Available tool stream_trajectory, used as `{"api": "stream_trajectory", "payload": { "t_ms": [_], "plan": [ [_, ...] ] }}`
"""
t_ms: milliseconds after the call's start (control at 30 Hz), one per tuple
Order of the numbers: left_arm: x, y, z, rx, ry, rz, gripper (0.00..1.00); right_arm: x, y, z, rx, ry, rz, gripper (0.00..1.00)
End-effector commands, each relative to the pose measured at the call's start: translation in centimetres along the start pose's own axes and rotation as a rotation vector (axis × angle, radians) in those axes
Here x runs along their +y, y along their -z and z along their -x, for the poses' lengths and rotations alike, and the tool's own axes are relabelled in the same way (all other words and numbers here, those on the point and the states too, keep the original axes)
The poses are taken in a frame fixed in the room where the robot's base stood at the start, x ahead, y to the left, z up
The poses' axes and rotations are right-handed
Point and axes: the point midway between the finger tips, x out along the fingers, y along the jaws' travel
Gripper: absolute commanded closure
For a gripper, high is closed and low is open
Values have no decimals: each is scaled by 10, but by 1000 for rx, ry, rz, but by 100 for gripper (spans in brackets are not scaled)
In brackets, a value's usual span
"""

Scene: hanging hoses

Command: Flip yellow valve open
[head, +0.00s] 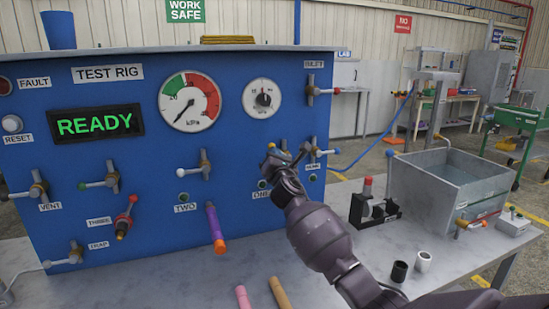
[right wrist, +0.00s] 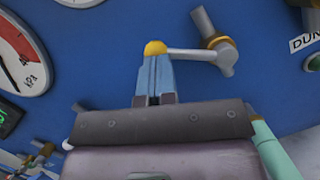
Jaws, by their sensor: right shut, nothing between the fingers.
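The yellow valve's rounded tip (head: 271,146) shows on the blue test rig panel just beyond my right fingertips. In the right wrist view the yellow tip (right wrist: 155,48) sits at the end of a grey lever (right wrist: 198,54). The lever runs roughly level to the right, to its brass and grey stem (right wrist: 212,35). My right gripper (head: 281,154) is shut and empty, its fingers (right wrist: 157,72) right at the yellow tip. Touching or just short of it, I cannot tell. My gripper hides part of this valve in the head view. My left gripper is out of view.
A water tank (head: 450,180) stands on the right.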

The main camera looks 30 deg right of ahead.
Motion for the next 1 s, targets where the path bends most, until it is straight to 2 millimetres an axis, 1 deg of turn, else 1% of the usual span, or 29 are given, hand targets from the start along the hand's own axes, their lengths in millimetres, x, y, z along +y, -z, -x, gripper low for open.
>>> {"api": "stream_trajectory", "payload": {
  "t_ms": [33, 167, 600, 867, 1000],
  "plan": [
    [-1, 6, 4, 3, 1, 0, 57, 3, -8, -3, -4, 11, -42, 100],
    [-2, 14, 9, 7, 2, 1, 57, 2, -15, -5, -3, 45, -148, 100],
    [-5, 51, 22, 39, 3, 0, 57, -5, -35, -11, -1, 145, -478, 100],
    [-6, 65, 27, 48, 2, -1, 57, -10, -42, -14, -1, 189, -621, 100],
    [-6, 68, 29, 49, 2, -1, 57, -13, -44, -14, -1, 190, -627, 100]
  ]
}}
